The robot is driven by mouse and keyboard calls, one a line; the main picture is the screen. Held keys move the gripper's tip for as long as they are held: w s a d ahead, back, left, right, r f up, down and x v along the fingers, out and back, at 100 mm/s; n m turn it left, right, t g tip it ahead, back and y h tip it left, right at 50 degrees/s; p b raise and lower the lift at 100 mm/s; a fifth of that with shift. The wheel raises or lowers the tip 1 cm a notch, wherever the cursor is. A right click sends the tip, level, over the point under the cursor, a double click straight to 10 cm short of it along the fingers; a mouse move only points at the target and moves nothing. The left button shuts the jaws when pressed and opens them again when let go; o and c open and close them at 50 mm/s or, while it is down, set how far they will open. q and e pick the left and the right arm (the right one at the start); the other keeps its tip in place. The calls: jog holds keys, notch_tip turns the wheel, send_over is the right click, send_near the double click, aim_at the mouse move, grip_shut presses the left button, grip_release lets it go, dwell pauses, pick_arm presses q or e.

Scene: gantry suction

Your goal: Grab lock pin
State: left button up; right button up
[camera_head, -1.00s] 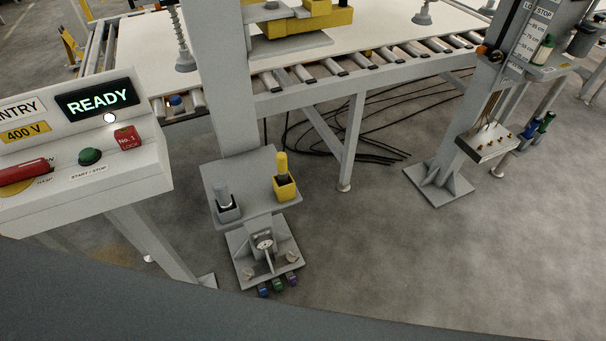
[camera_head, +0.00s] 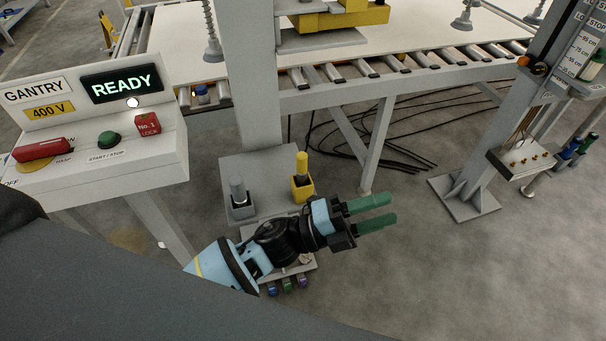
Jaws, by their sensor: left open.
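Two upright pins stand in holders on the grey base plate of the gantry post. One is a yellow pin (camera_head: 302,163) in a yellow square holder (camera_head: 302,188); the other is a grey pin (camera_head: 237,189) in a grey holder (camera_head: 243,210). No label shows which is the lock pin. My left gripper (camera_head: 392,209) has green fingers and is open, with nothing between them. It is in front and to the right of the yellow holder, apart from both pins, with its fingers pointing right. My forearm hides much of the lower bracket. My right gripper is out of view.
A control console (camera_head: 100,150) with a READY display stands at left. The grey gantry post (camera_head: 252,90) rises behind the pins, before a roller table (camera_head: 430,62). Small coloured items (camera_head: 287,285) lie below my arm.

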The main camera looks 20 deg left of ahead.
pick_arm(q)
jog(key=s+d+r+m+g+y, duration=0.15)
jog(key=d+m+g, duration=0.25)
jog(key=m+g, duration=0.85)
jog(key=r+m+t+y+b, duration=0.2)
jog(key=m+t+y, duration=0.2)
jog(key=m+y, duration=1.25)
send_over(302, 154)
jog(key=n+y, duration=0.2)
jog(key=n, duration=0.1)
jog(key=shift+a+f+g, duration=0.1)
jog(key=shift+a+g, duration=0.15)
jog(key=shift+a, duration=0.1)
jog(key=shift+d+f, duration=0.2)
jog(key=shift+f, duration=1.75)
jog(key=shift+d+f, duration=0.15)
jog(key=shift+f, duration=1.8)
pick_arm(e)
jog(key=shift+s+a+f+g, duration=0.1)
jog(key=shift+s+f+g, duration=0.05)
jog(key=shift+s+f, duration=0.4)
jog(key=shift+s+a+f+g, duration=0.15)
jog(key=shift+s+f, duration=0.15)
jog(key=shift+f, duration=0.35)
pick_arm(q)
jog(key=shift+c, duration=0.2)
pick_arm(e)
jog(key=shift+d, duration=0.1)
pick_arm(q)
grip_shut()
